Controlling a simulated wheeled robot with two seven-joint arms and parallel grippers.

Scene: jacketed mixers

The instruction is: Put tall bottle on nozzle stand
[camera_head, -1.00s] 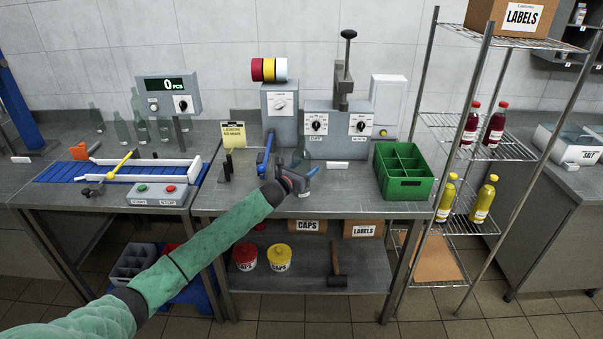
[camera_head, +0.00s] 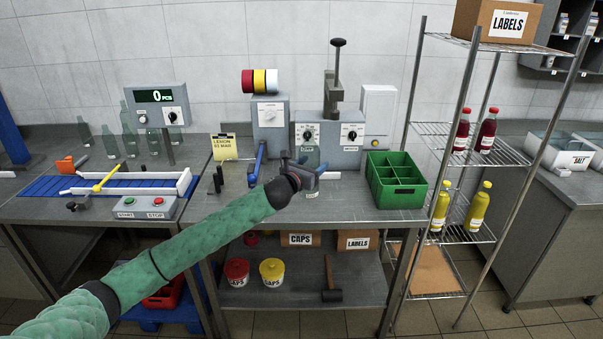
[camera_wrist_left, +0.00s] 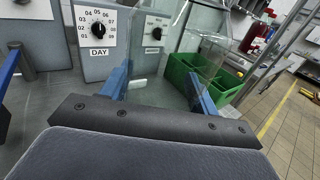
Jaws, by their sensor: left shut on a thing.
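My left gripper (camera_head: 308,167) is shut on a clear glass bottle (camera_head: 311,154) above the middle bench. In the left wrist view the see-through bottle (camera_wrist_left: 165,55) stands between the two blue fingers of the gripper (camera_wrist_left: 158,90). I cannot surely pick out the nozzle stand. My right gripper is out of view.
The two-dial machine (camera_head: 327,157) stands behind the gripper, with a green divided crate (camera_head: 378,190) to its right. A blue lever (camera_head: 255,165) and a grey machine with coloured rolls (camera_head: 268,142) are left. Several clear bottles (camera_head: 128,140) stand behind the conveyor (camera_head: 120,182).

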